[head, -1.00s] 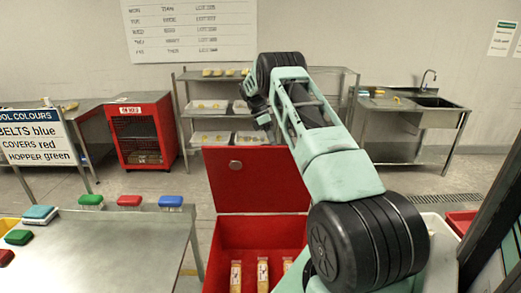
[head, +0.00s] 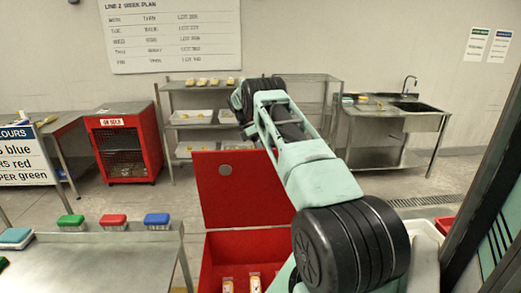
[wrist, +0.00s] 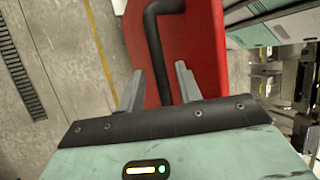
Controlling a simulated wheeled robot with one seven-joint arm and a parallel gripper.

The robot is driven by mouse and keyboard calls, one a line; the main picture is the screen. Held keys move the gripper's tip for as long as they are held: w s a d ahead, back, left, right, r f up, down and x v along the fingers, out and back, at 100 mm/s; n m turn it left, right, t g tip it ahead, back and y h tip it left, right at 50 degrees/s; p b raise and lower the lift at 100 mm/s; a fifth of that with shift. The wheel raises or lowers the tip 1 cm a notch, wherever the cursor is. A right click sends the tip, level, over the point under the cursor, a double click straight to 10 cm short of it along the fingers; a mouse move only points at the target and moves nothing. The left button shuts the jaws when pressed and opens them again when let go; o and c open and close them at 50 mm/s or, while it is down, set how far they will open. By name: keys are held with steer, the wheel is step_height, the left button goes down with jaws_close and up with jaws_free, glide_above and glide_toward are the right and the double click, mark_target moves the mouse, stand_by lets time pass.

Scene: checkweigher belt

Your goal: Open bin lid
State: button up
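The red bin (head: 207,262) stands at the lower middle of the head view, with several wrapped packs inside. Its red lid (head: 222,200) stands up at the back, so the bin is open; a round disc is on the lid's inner face. My arm reaches over the right of the bin, and my gripper is hidden in the head view. In the wrist view, my gripper (wrist: 160,88) has its two fingers apart. A black bar handle (wrist: 154,40) on a red surface (wrist: 203,45), which looks like the lid's outer side, runs between the fingers, with space visible beside it.
A steel table (head: 100,265) with coloured brushes is at the left. A red cabinet (head: 122,145), a steel shelf (head: 185,100) and a sink bench (head: 395,118) line the back wall. A dark post stands close on the right. Floor behind the bin is clear.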

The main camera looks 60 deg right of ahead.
step_height(320, 180, up, 11)
steer(key=b, duration=0.3)
steer(key=shift+f+b, duration=0.15)
steer(key=shift+b, duration=0.25)
stand_by(0.4)
